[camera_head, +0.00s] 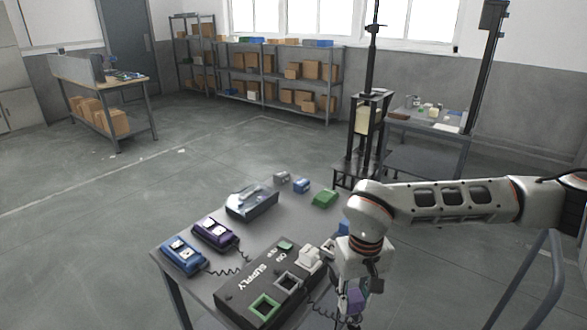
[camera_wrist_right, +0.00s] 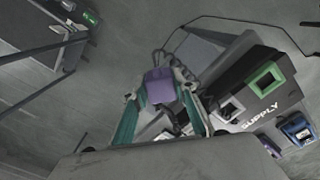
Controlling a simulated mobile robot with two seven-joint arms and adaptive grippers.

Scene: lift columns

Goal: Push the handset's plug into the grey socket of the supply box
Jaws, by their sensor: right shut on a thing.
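The dark supply box (camera_head: 236,293), lettered SUPPLY, lies on the near table. It has a green-rimmed socket (camera_head: 264,307) and a grey-rimmed socket (camera_head: 287,282). In the right wrist view the grey socket (camera_wrist_right: 231,108) and green socket (camera_wrist_right: 265,78) sit to the right of the fingers. My right gripper (camera_head: 354,301) is shut on a purple plug (camera_wrist_right: 160,87), held to the right of the box and apart from both sockets. A purple handset (camera_head: 214,233) and a blue handset (camera_head: 182,256) with coiled cords rest at the table's left. My left gripper is out of view.
The grey table (camera_head: 262,236) also bears a silver-and-blue device (camera_head: 251,202), a green block (camera_head: 325,198) and small grey and blue blocks behind. A white part (camera_head: 308,259) stands on the box's right end. Bare floor lies left of the table.

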